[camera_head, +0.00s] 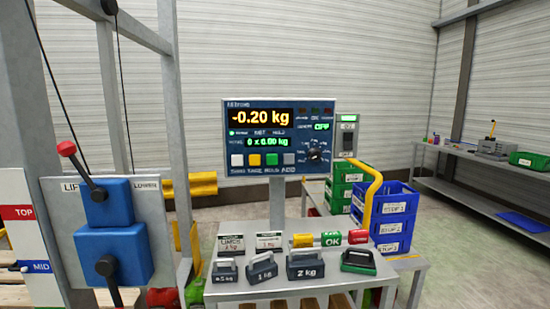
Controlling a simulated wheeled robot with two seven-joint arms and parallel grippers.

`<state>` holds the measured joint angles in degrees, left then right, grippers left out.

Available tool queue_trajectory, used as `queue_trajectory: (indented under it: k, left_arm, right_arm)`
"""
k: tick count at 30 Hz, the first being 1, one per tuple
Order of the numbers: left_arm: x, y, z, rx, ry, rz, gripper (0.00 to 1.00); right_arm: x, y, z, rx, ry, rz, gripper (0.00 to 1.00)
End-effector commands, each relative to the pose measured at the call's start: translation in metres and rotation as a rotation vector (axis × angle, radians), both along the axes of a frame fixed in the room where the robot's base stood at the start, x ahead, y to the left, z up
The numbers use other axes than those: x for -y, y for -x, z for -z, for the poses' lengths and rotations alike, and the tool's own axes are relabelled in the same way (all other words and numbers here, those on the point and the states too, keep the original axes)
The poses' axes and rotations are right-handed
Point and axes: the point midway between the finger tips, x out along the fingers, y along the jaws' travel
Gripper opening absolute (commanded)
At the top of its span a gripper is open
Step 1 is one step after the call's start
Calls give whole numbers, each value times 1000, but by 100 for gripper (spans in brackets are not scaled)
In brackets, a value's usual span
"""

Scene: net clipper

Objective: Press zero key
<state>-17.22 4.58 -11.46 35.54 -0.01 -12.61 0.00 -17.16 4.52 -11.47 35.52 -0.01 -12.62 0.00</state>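The scale's blue display panel (315,125) stands on a grey post behind a small table. Its main readout (262,118) shows -0.20 kg, and a lower green line reads 0 x 0.00 kg. Below are a white key (237,160), a yellow key (254,159), a green key (271,159) and a grey key (288,159) in a row. The small labels under them are blurred; the white key at the far left seems to be the zero key. A round dial (315,155) is at the panel's lower right. Neither of my grippers is in view.
The table (240,289) below holds several handled weights, such as the 2 kg weight (306,266), and coloured stamps. A lever box (117,232) and grey frame posts stand at the left. Blue crates (391,235) and a yellow curved bar (373,195) are at the right.

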Motion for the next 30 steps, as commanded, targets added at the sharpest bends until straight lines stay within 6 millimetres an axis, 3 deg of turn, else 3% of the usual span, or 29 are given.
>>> queue_trajectory:
  k: [11,12,18,30]
  left_arm:
    - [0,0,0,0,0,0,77]
    - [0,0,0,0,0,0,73]
    - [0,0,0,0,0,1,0]
    - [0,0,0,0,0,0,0]
  right_arm:
    - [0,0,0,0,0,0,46]
    - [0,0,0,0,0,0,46]
    - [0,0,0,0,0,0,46]
    - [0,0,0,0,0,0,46]
